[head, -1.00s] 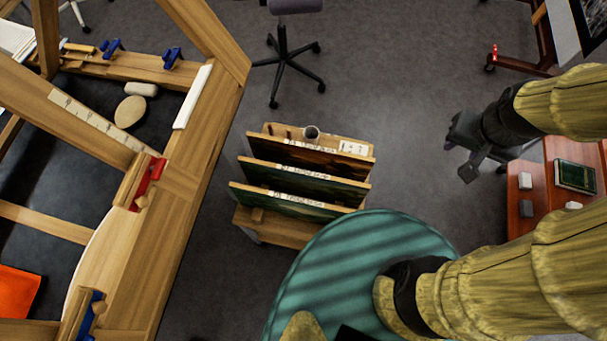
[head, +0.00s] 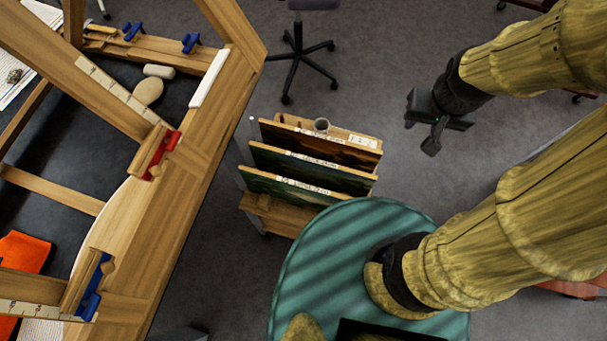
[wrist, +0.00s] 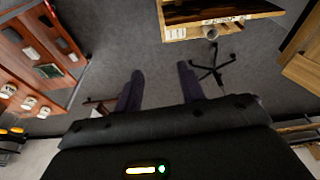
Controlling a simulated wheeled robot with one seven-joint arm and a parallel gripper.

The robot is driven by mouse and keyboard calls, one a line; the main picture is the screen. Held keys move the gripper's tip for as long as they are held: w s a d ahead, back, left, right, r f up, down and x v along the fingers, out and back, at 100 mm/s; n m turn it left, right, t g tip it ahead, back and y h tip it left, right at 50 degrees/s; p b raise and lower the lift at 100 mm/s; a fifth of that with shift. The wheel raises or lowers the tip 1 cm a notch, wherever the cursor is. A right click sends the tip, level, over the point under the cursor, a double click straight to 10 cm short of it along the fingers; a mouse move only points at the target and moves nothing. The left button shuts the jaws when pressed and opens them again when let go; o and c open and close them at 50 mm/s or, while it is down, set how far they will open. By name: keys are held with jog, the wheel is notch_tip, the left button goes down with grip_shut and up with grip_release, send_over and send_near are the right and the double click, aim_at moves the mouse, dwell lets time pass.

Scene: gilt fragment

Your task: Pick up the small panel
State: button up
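Three dark painted panels stand in a wooden rack: a back one (head: 320,146), a middle one (head: 310,169) and a front one (head: 290,190). Each has a pale label strip along its top edge. I cannot tell for sure which is the small panel. My gripper (head: 428,128) is in the air to the right of the rack, apart from the panels. In the wrist view my gripper (wrist: 160,87) has its two dark fingers spread with only floor between them. Part of a dark panel (wrist: 200,9) shows at the top of that view.
The wooden rack (head: 272,215) also holds a grey cup (head: 321,125). A large wooden frame with clamps (head: 190,180) stands at left. A swivel chair (head: 301,60) is behind the rack. Red-brown furniture (wrist: 30,60) is at left in the wrist view. Grey floor is clear between gripper and rack.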

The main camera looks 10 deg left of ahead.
dwell(0.3)
jog(key=n+g+h+b, duration=0.3)
jog(key=n+h+b, duration=0.15)
jog(key=n, duration=1.25)
send_over(312, 160)
jog(key=a, duration=0.6)
notch_tip(312, 160, down, 17)
jog(key=shift+w+d+p, duration=0.2)
jog(key=shift+w+p, duration=0.05)
jog(key=shift+p, duration=0.05)
jog(key=shift+f, duration=0.1)
jog(key=p+x, duration=0.2)
jog(key=x, duration=0.9)
jog(key=shift+d+f, duration=0.2)
jog(key=shift+f, duration=0.35)
